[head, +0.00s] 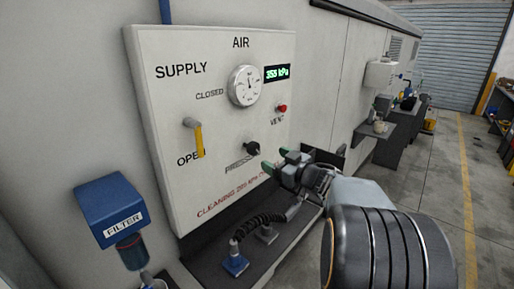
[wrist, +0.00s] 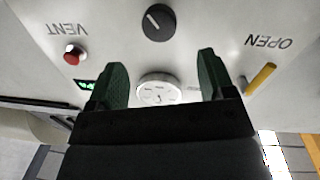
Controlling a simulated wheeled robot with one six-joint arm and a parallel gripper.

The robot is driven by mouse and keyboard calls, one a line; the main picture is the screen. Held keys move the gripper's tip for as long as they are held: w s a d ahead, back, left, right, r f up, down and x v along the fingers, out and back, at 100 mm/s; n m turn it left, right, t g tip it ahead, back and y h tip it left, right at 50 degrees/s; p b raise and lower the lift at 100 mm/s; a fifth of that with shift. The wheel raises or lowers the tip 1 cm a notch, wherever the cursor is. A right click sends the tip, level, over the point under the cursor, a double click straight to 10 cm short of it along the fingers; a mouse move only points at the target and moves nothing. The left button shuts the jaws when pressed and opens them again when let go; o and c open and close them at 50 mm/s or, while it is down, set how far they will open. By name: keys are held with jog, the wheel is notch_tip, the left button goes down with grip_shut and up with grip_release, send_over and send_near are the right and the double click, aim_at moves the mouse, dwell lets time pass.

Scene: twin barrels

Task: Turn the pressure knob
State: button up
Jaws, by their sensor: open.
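The black pressure knob (head: 251,149) is on the lower middle of the pale AIR panel (head: 170,120), above red lettering. In the wrist view the knob (wrist: 158,22) is at the top, a white pointer line on its face. My gripper (head: 275,160) is just right of and below the knob in the head view, its green-padded fingers apart and empty. In the wrist view my gripper (wrist: 162,62) has a finger on each side, with the knob beyond the tips and not between them. I see no contact.
The panel also has a dial gauge (head: 245,86), a green display (head: 277,73) reading about 355 kPa, a red vent button (head: 282,108) and a yellow supply lever (head: 199,139). A blue filter (head: 112,208) is at lower left. A coiled black hose (head: 262,222) runs below the panel.

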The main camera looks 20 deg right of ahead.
aim_at(256, 150)
jog(key=p+x, duration=0.1)
jog(key=x, duration=0.9)
jog(key=shift+d+p, duration=0.1)
jog(key=shift+p, duration=0.25)
jog(key=shift+c, duration=0.2)
